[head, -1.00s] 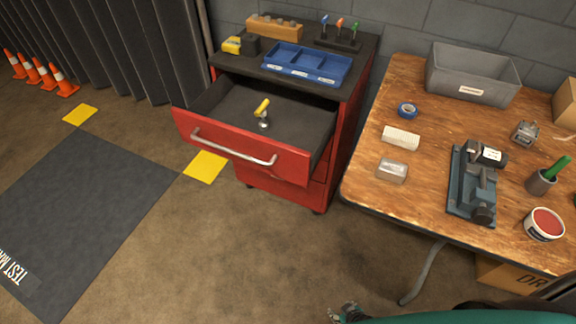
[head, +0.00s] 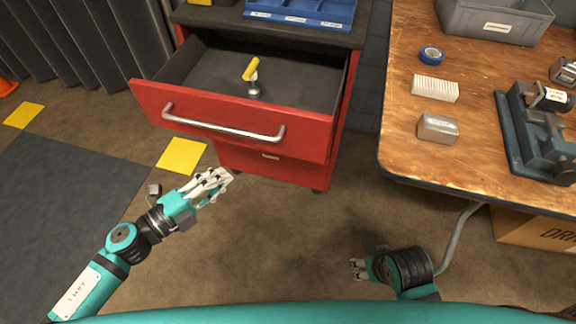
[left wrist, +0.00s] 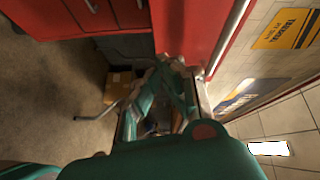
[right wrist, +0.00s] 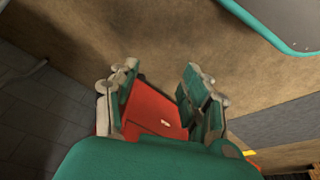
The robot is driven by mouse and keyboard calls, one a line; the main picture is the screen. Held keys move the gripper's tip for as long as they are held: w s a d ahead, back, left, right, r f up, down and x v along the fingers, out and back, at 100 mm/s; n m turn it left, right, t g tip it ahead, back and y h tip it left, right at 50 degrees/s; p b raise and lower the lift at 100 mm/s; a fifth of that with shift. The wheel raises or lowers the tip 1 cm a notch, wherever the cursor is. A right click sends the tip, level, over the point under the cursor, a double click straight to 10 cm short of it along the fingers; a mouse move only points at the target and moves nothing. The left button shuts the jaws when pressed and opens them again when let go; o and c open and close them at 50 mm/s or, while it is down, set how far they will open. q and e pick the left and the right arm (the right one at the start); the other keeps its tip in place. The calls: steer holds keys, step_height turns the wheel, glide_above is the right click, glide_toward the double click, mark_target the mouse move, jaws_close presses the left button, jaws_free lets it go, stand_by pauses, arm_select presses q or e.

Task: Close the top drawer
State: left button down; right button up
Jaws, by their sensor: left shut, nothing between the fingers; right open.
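The top drawer (head: 232,122) of the red cabinet (head: 266,164) is pulled out, with a long silver handle (head: 222,127) across its red front. A yellow-handled tool (head: 252,75) lies inside. My left gripper (head: 224,178) is shut and empty, in front of and below the drawer's front, apart from it in the head view. In the left wrist view the shut left gripper (left wrist: 172,66) shows close to a red panel (left wrist: 190,30). My right gripper (head: 356,268) is low over the floor, right of the cabinet. In the right wrist view its fingers (right wrist: 160,88) are spread with nothing held.
A wooden workbench (head: 400,105) stands right of the cabinet, with a grey bin (head: 494,27), blue tape (head: 431,56), a white block (head: 435,88) and a metal block (head: 437,128). A blue tray (head: 302,12) sits on the cabinet. The floor in front is open.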

arm_select(q)
steer(key=s+d+r+m+g+h+b, duration=0.1)
steer(key=s+d+r+m+g+h, duration=0.2)
steer(key=s+d+r+m, duration=0.15)
steer(key=p, duration=0.2)
glide_toward(307, 146)
steer(key=s+d, duration=0.2)
steer(key=d, duration=0.1)
steer(key=shift+m, duration=0.45)
steer(key=w, duration=0.2)
steer(key=w+d+b, duration=0.1)
steer(key=w, duration=0.1)
steer(key=shift+w+d+r, duration=0.15)
steer(key=shift+d+r, duration=0.05)
arm_select(e)
steer(key=v, duration=0.6)
steer(key=shift+w, duration=0.15)
